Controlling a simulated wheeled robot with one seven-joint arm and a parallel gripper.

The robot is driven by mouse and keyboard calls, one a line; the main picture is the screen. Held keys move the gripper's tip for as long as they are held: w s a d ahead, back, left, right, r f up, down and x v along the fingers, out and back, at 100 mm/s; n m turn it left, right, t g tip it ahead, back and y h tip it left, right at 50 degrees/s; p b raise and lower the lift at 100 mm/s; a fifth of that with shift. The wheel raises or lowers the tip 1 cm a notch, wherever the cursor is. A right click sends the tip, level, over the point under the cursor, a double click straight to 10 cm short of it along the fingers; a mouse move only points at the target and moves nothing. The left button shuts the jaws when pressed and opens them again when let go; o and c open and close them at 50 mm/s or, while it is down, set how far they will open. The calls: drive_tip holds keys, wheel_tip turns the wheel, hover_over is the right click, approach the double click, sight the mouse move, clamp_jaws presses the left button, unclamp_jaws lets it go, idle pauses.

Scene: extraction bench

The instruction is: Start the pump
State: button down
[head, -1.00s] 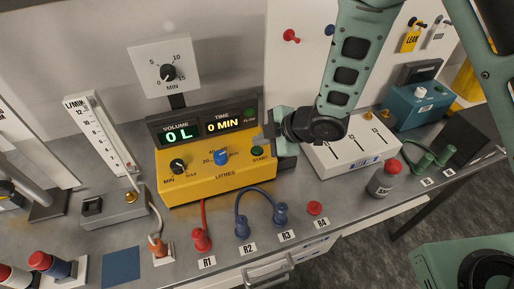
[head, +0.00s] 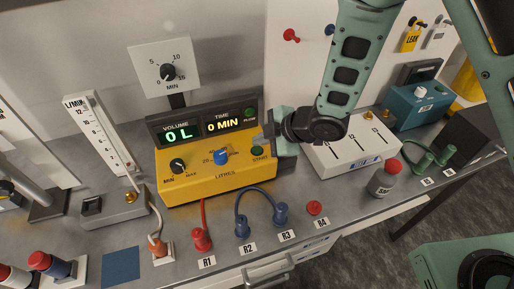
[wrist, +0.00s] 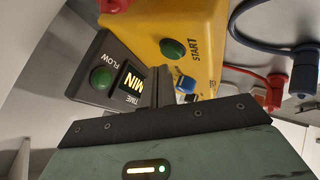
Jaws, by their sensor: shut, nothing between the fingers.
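The yellow pump unit (head: 185,188) stands on the bench with a dark display panel (head: 160,134) on top, reading 0 L volume and 0 MIN time. Its green START button (head: 258,152) is on the right of the front face, and it shows clearly in the wrist view (wrist: 173,49). A green FLOW lamp (head: 250,113) sits at the panel's right end. A blue knob (head: 221,158) and a black MIN–MAX knob (head: 178,165) are left of the button. My gripper (head: 266,136) is shut and empty, close to the START button; contact cannot be told.
A white slider box (head: 345,152) stands right of the pump, close to my gripper. Red and blue hoses run to plugs at R1 to R3 in front. A grey bottle with a red cap (head: 383,181) stands at right. A flow meter (head: 103,135) is at left.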

sight(261, 150)
drive_tip(key=shift+f+b, duration=0.35)
drive_tip(key=shift+f, duration=0.05)
drive_tip(key=shift+f+b, duration=0.4)
idle(0.5)
drive_tip(key=shift+r, duration=0.15)
idle(0.3)
drive_tip(key=shift+r+p, duration=0.55)
drive_tip(key=shift+r, duration=0.15)
drive_tip(key=shift+r+p, duration=1.8)
drive_tip(key=shift+r, duration=0.75)
